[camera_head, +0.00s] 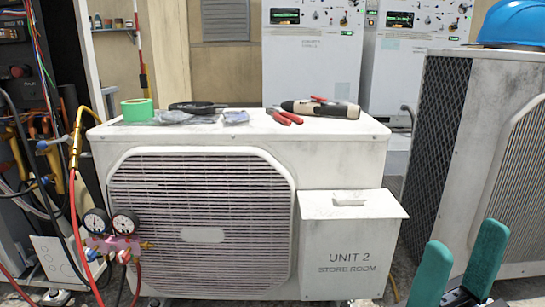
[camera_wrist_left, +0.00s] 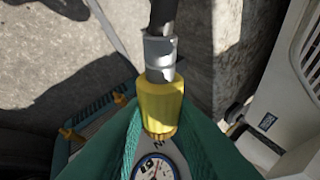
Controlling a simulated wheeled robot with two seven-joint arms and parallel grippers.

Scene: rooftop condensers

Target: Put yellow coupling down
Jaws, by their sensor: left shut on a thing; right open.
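The yellow coupling (camera_wrist_left: 160,105) shows in the left wrist view, with a grey metal collar and a black hose end above it. My left gripper (camera_wrist_left: 158,122) is shut on it, with a green padded finger on either side. The lower end of the coupling is partly hidden between the fingers. A round gauge face (camera_wrist_left: 154,168) shows below, between the fingers. I cannot tell whether the coupling touches anything beneath it. My left gripper is not in the head view. My right gripper (camera_head: 463,238) is open and empty at the lower right of the head view.
The condenser marked UNIT 2 (camera_head: 343,240) carries green tape (camera_head: 137,110), red-handled pliers (camera_head: 284,117) and other tools on its top. A gauge manifold (camera_head: 112,243) hangs before its left side. Another condenser (camera_head: 436,135) stands right. Bare concrete (camera_wrist_left: 65,35) shows in the wrist view.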

